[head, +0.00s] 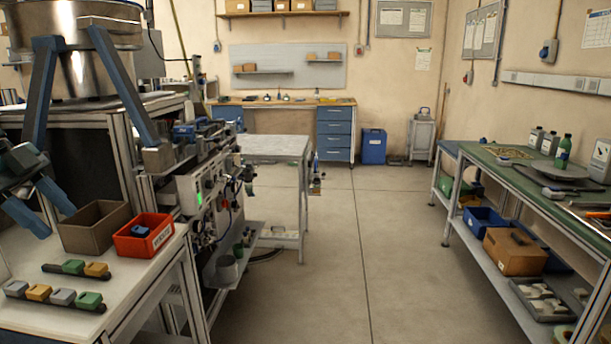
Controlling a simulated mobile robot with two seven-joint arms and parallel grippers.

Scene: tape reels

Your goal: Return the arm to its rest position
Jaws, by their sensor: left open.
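My left gripper (54,222) is at the left edge of the head view, with its two blue fingers spread apart and nothing between them. It hangs over the white table at the left, to the left of a brown open box (95,227). Its arm comes in from the left edge, and most of it is out of view. My right arm and gripper are not in view.
On the white table (125,290) are a red bin (143,237) with a dark blue piece inside and two black racks (72,270) of coloured blocks. A metal bowl machine (85,65) stands behind. A green-topped bench (520,170) is at right. The middle floor (330,255) is clear.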

